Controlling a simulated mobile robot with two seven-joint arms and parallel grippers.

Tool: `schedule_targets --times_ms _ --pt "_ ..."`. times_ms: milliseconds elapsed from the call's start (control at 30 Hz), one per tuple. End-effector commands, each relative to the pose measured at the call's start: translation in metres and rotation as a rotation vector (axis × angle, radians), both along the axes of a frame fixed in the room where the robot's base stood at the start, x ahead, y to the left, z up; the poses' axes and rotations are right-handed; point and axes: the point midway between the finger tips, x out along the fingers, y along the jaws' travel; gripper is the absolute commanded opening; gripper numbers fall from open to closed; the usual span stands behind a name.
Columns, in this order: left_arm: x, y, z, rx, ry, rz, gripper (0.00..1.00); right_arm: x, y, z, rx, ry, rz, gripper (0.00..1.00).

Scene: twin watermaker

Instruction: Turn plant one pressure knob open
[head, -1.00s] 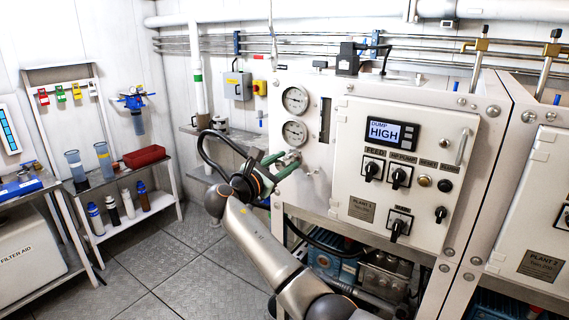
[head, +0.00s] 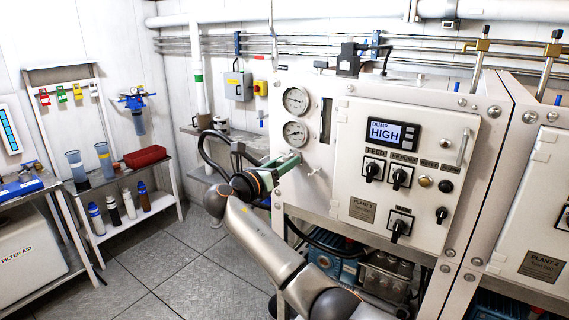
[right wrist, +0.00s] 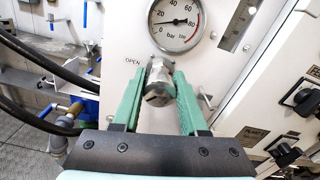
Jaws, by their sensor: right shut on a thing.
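The pressure knob of plant one shows in the right wrist view as a silver metal knob (right wrist: 158,88), below a round gauge and beside the printed word OPEN. My right gripper (right wrist: 160,80) has its two green fingers on either side of this knob and is shut on it. In the head view the right gripper (head: 293,160) reaches the left part of the white plant one panel (head: 326,150), below two gauges. There the gripper hides the knob. My left gripper is not in view.
The control box (head: 400,165) with a DUMP HIGH display and black switches is right of the gripper. Plant two (head: 540,200) stands at the far right. Black hoses run beside the gripper. A shelf with bottles (head: 128,205) is at the left; the floor between is clear.

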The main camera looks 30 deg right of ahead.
Motion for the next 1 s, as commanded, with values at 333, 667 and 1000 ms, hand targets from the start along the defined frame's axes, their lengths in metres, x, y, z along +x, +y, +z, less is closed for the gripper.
schedule_targets --times_ms 333,667,1000 --pt "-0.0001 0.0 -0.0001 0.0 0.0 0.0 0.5 0.0 0.0001 -0.0014 -0.003 0.013 0.0 0.0" --pt "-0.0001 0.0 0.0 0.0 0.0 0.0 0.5 0.0001 0.0001 -0.0008 -0.003 0.011 0.001 0.69" --pt "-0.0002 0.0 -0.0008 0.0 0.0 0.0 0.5 -0.0007 0.0032 -0.0006 -0.003 0.008 0.002 0.73"
